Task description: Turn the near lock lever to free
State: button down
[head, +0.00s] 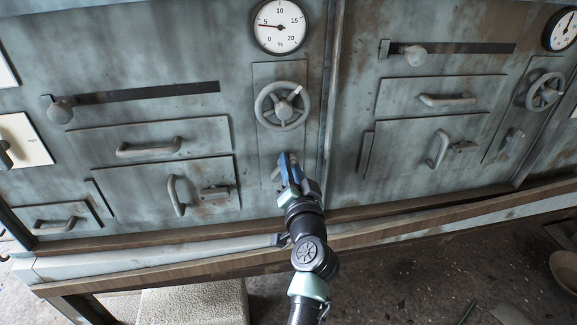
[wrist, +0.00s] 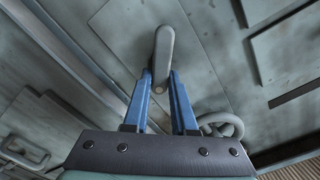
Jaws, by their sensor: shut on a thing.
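The near lock lever is a grey, rounded bar (wrist: 163,48) on the panel, between my gripper's two blue fingers in the wrist view. My gripper (wrist: 161,82) is shut on the lever, and its fingers lie along both sides of it. In the head view my gripper (head: 288,160) is against the panel below a grey handwheel (head: 282,106). There the fingers and wrist hide most of the lever. I cannot tell the lever's exact angle from the head view.
A round gauge (head: 280,26) sits above the handwheel. A panel with a bar handle (head: 176,195) and latch (head: 214,192) is to the left. A wooden ledge (head: 400,217) runs below the cabinet fronts.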

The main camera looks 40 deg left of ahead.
jog(key=m, duration=0.3)
jog(key=f+m, duration=0.1)
jog(key=m, duration=0.2)
jog(key=m+p, duration=0.1)
jog(key=m, duration=0.3)
jog(key=shift+w+d+f, duration=0.25)
jog(key=shift+f, duration=0.15)
jog(key=c, duration=0.7)
grip_release()
jog(key=p+v, duration=0.2)
jog(key=v, duration=1.1)
jog(key=shift+a, duration=0.1)
